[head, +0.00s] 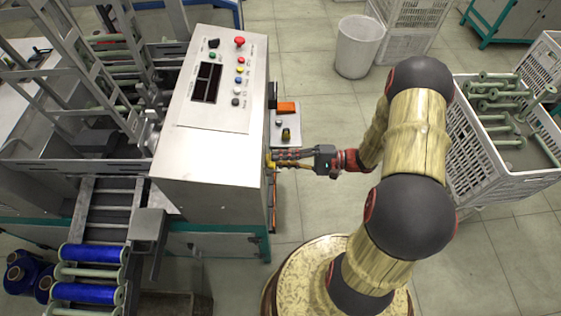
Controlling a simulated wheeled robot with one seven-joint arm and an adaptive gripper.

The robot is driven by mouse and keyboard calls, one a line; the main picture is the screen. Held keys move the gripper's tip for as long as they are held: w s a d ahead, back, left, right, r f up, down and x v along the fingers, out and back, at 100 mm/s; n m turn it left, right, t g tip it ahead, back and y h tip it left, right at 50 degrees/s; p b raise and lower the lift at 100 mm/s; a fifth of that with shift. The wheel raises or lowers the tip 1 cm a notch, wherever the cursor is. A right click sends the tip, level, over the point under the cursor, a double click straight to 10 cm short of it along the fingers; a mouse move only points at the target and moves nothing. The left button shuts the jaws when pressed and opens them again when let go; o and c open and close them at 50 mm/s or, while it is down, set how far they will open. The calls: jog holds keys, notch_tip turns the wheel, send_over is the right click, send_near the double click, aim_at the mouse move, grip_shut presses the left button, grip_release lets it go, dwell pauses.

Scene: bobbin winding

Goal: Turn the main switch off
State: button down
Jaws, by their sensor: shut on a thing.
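The machine's control cabinet (215,150) stands left of the middle in the head view, with its right side turned towards my arm. My gripper (274,157) reaches leftward to that side and is shut on a small part there. A bit of yellow (269,163) shows at the fingertips; I take it for the main switch. My fingers hide most of it, so its turned position cannot be told.
The cabinet's top panel (210,105) carries a red mushroom button (239,41), coloured buttons and a dark display. A small box with an orange part (288,107) sits just behind my gripper. A white crate (480,155) of green bobbins stands right. A white bin (358,47) stands behind.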

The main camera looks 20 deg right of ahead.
jog(key=n+b, duration=0.2)
jog(key=n, duration=0.2)
jog(key=shift+n, duration=0.4)
jog(key=shift+b, duration=0.35)
jog(key=c, duration=1.8)
grip_release()
jog(key=shift+c, duration=0.2)
jog(key=shift+r, duration=0.1)
jog(key=shift+d, duration=0.15)
jog(key=v, duration=1.1)
jog(key=shift+s+d, duration=0.2)
jog(key=shift+d, duration=0.15)
